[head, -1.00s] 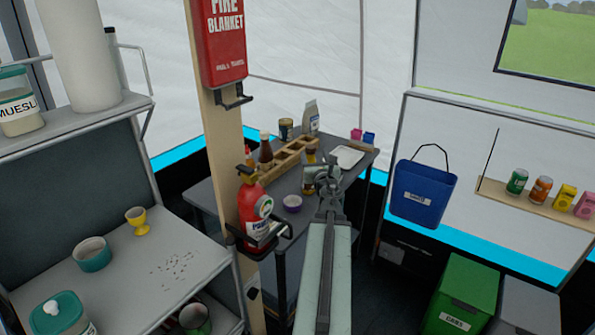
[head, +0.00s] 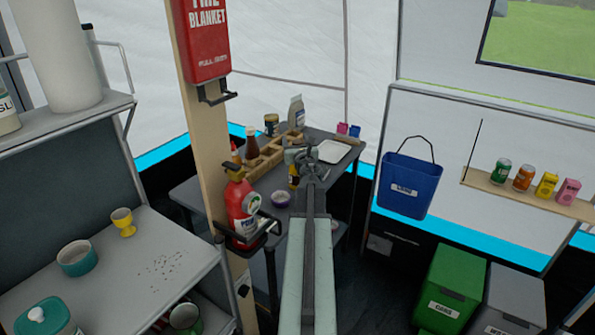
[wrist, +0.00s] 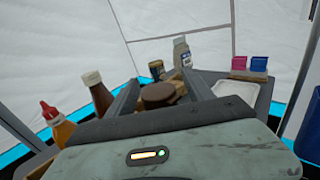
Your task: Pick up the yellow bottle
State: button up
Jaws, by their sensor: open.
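A bottle with a yellow body (head: 293,182) stands on the dark table, partly hidden behind my gripper in the head view. My gripper (head: 302,156) is over the table, just beside and above that bottle in the picture. In the wrist view, my gripper (wrist: 161,80) is open. A round brown cap (wrist: 158,95) shows between its fingers, seemingly the top of this bottle; the body below is hidden by the gripper. I cannot tell whether the fingers touch it.
A post with a red fire extinguisher (head: 240,208) stands left. A blue bin (head: 408,187) hangs right.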

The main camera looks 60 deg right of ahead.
jog(key=shift+s, duration=0.1)
grip_shut()
notch_tip(320, 180, up, 10)
jog(key=p, duration=1)
jog(key=shift+s, duration=0.1)
